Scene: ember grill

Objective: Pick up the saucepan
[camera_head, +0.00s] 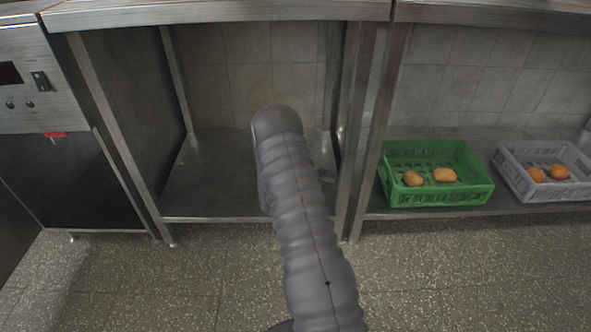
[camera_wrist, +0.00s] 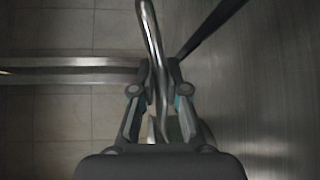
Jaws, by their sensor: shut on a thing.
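In the wrist view, my gripper (camera_wrist: 159,68) is shut on a shiny metal handle, part of the saucepan (camera_wrist: 151,32), which runs lengthwise between the two fingers. The pan's bowl cannot be made out in that view. In the head view, my grey arm reaches into the left bay of the steel table and hides the gripper and most of whatever it holds. I cannot tell there whether the saucepan rests on the shelf or hangs above it.
The lower steel shelf (camera_head: 225,170) lies around my arm, with a table leg (camera_head: 356,130) close on the right. A green crate (camera_head: 436,198) and a grey crate (camera_head: 548,188) hold orange-brown items on the right shelf. A steel tabletop (camera_head: 215,12) is overhead.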

